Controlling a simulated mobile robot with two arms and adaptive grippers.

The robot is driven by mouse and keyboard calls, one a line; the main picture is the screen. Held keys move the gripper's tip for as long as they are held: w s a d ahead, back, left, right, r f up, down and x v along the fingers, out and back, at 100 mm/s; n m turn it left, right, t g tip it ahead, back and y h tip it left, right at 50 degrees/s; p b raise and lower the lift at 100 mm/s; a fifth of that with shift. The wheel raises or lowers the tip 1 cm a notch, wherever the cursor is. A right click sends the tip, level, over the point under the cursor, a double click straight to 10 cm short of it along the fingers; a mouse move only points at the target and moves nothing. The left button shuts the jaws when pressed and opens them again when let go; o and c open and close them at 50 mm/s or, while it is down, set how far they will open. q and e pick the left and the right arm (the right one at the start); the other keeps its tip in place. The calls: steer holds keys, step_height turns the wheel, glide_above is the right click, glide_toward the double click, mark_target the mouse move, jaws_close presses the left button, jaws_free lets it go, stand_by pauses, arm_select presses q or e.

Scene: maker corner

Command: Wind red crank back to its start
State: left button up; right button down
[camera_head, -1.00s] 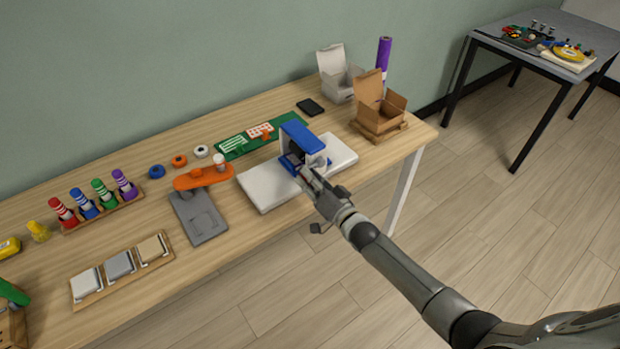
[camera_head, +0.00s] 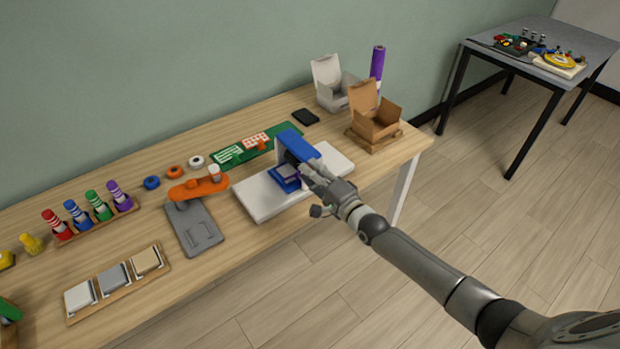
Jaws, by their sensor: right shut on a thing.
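A blue hand-cranked device (camera_head: 297,147) stands on a white board (camera_head: 262,203) at the right part of the workbench. It has an upright blue upper part and a low blue base. My right gripper (camera_head: 310,174) is at the device's right side, shut with its fingers up against it. No red crank shows there; the fingers cover that side, so the crank in their grasp is hidden and its angle cannot be told. My left gripper is out of view.
A green board (camera_head: 228,154) lies behind the device. An orange-topped grey stand (camera_head: 196,232) is to its left. A cardboard box (camera_head: 378,126), a white box (camera_head: 329,88) and a black phone-like slab (camera_head: 305,117) are behind. The bench's front edge is close below.

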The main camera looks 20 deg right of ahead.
steer(key=shift+w+d+r+m, duration=0.1)
steer(key=shift+d+r+m, duration=0.1)
steer(key=shift+m, duration=0.1)
stand_by(0.4)
steer(key=c, duration=1.3)
jaws_free()
steer(key=shift+o, duration=0.2)
steer(key=v, duration=1.2)
steer(key=shift+d+f, duration=0.1)
